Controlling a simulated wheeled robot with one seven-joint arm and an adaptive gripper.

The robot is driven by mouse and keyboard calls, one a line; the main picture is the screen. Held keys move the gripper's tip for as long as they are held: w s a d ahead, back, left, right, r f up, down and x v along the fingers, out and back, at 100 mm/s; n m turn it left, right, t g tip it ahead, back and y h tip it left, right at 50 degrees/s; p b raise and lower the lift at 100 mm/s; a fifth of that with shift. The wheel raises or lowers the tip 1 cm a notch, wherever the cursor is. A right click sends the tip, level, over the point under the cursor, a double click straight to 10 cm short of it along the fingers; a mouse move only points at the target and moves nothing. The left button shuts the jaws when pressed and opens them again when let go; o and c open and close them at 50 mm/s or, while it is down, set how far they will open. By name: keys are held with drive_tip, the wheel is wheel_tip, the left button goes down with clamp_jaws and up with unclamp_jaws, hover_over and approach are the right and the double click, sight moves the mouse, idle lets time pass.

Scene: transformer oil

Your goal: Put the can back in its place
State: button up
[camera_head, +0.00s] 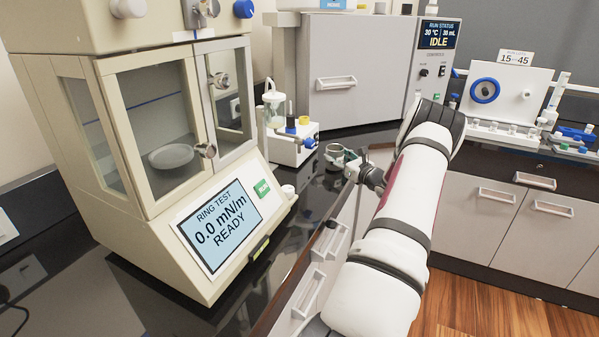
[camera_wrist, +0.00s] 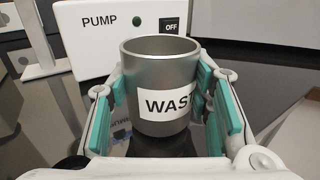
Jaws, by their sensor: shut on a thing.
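The can is a grey metal open-topped cylinder with a white label reading "WAS…"; it is upright in the wrist view (camera_wrist: 160,75). My gripper (camera_wrist: 165,105) is shut on the can, with a teal pad on either side of it. In the head view the can (camera_head: 335,153) is small and partly hidden by my gripper (camera_head: 350,168), over the dark bench. I cannot tell whether the can's base touches the bench. The can looks empty inside as far as its rim shows.
The white pump box (camera_wrist: 100,45), marked OFF, stands just behind the can; it also shows in the head view (camera_head: 290,150). The ring test cabinet (camera_head: 150,200) stands left, and a grey cabinet (camera_head: 350,75) behind. Glossy bench lies between.

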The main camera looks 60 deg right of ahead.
drive_tip(key=shift+f, duration=0.3)
drive_tip(key=o, duration=1.6)
drive_tip(key=shift+o, duration=0.2)
drive_tip(key=v, duration=1.2)
drive_tip(key=shift+a, duration=0.1)
